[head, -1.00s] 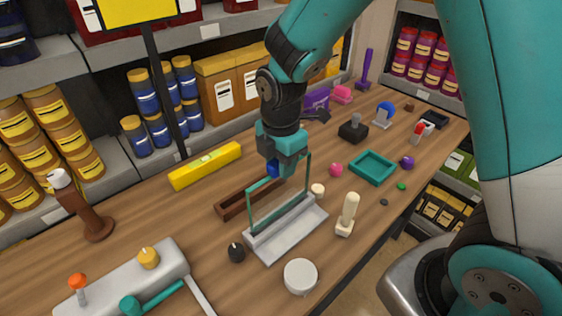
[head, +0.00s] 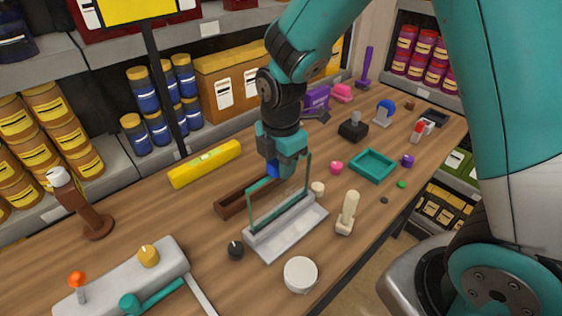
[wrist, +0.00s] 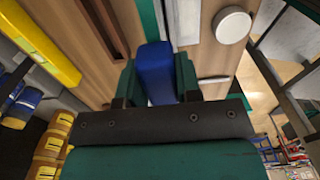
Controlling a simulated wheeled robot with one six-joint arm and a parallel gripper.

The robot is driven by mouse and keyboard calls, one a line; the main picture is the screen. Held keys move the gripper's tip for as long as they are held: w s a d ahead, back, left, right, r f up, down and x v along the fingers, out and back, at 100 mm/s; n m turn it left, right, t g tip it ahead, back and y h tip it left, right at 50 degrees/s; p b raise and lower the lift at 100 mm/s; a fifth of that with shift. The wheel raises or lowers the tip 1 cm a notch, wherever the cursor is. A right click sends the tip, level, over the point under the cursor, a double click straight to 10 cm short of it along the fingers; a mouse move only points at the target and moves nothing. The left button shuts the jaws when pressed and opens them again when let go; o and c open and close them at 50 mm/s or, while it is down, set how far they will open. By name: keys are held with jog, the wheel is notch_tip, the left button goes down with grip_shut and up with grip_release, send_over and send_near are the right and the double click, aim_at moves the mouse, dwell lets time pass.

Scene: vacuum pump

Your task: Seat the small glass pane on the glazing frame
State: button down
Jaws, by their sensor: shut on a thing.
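The glazing frame stands on the wooden bench, with a pale grey base (head: 287,235) and thin green uprights. My gripper (head: 274,168) is over it, pointing down, close to the top between the uprights. It is shut on a blue block (wrist: 155,72), which looks like the handle of the small glass pane. The blue block shows between my fingers in the wrist view. The clear pane is hard to make out against the frame, so I cannot tell whether its lower edge touches the base. A green strip (wrist: 150,18) shows beyond the blue block in the wrist view.
A brown open tray (head: 236,203) lies just behind the frame. A yellow level (head: 205,164) lies behind; a teal tray (head: 373,166) is to the right.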

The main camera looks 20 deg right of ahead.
jog(key=shift+f+b, duration=1.15)
jog(key=shift+f, duration=0.75)
dwell(0.7)
jog(key=c, duration=0.7)
grip_release()
jog(key=shift+c, duration=0.2)
jog(key=shift+r+p, duration=3.95)
jog(key=shift+r, duration=0.6)
